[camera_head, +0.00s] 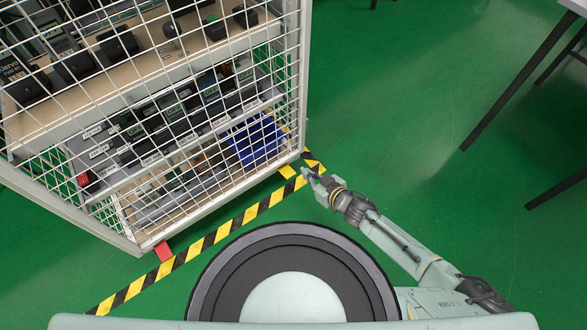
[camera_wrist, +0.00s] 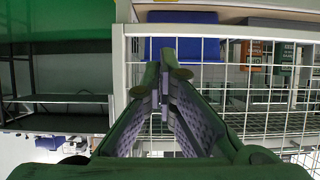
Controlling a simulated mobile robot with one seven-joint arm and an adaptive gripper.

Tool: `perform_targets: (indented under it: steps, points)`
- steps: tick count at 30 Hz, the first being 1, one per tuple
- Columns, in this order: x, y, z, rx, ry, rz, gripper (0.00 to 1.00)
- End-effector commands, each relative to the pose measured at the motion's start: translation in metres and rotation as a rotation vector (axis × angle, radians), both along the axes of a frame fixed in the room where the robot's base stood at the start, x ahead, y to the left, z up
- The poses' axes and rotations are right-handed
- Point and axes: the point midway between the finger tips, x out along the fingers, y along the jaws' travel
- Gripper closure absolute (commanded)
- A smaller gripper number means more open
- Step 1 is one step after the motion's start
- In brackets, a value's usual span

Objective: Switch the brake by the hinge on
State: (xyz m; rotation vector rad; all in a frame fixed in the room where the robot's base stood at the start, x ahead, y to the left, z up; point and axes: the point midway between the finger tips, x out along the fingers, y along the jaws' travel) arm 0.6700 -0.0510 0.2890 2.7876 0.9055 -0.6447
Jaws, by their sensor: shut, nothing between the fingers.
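A white wire-mesh cage cabinet (camera_head: 215,150) stands at the left in the head view. A yellow tab (camera_head: 287,171) sticks out at floor level under its right corner. A red tab (camera_head: 163,250) sticks out under its near left corner. These look like brake pedals; their on or off position and the hinge cannot be made out. My gripper (camera_head: 307,173) is low beside the right corner, just right of the yellow tab; contact cannot be told. In the wrist view my gripper (camera_wrist: 165,72) is shut and empty, in front of the cage post and mesh.
Yellow-black tape (camera_head: 222,232) runs along the floor by the cage. A blue bin (camera_head: 255,141) and several labelled devices are behind the mesh; the bin also shows in the wrist view (camera_wrist: 185,45). Dark table legs (camera_head: 515,85) stand at the right. Green floor between is clear.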

Motion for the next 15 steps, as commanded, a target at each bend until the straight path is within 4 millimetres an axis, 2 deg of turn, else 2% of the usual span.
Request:
perform_targets:
  steps: [8, 15]
  points:
    - [0.005, 0.005, -0.004, 0.000, 0.000, 0.001, 1.00]
    - [0.035, 0.029, -0.024, 0.003, 0.001, 0.003, 1.00]
